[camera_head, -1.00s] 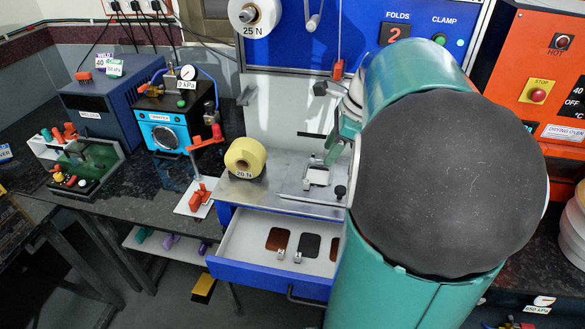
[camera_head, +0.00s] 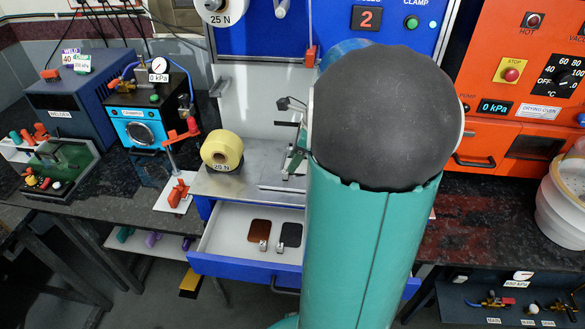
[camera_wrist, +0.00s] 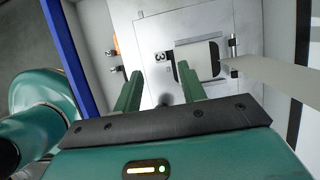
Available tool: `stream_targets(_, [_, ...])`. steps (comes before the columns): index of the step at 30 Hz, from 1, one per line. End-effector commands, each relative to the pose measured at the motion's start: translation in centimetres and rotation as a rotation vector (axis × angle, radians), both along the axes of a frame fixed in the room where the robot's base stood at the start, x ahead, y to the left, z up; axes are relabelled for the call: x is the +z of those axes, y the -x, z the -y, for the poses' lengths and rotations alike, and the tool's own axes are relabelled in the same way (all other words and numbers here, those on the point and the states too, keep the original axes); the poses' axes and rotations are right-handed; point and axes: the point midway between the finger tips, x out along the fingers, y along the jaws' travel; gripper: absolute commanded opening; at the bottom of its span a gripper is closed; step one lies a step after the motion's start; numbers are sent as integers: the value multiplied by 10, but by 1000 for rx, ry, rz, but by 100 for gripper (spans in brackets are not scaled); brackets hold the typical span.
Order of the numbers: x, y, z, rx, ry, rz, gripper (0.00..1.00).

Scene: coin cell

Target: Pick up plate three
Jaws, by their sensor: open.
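The plate lies on a grey metal stage (camera_wrist: 160,29). My gripper (camera_wrist: 160,78) is open, with its two green fingers apart and nothing seen between them. In the picture, the right finger overlaps the plate's left part and the left finger is to the left of the label. I cannot tell the height of the fingers above the stage. In the head view, my arm hides most of the stage and gripper.
An open blue drawer (camera_head: 233,266) below the stage holds a copper-coloured plate (camera_head: 259,231) and a black plate (camera_head: 290,235). A pale strip (camera_wrist: 270,75) runs in from the right in the wrist view. An orange oven (camera_head: 525,80) is right.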

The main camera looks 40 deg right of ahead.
Motion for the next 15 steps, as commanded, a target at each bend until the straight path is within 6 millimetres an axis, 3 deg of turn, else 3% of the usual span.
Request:
stream_targets(7, [-36,-11,-7,2,-3,-4,41])
stream_targets(15, [-44,-15,-9,3,0,0,41])
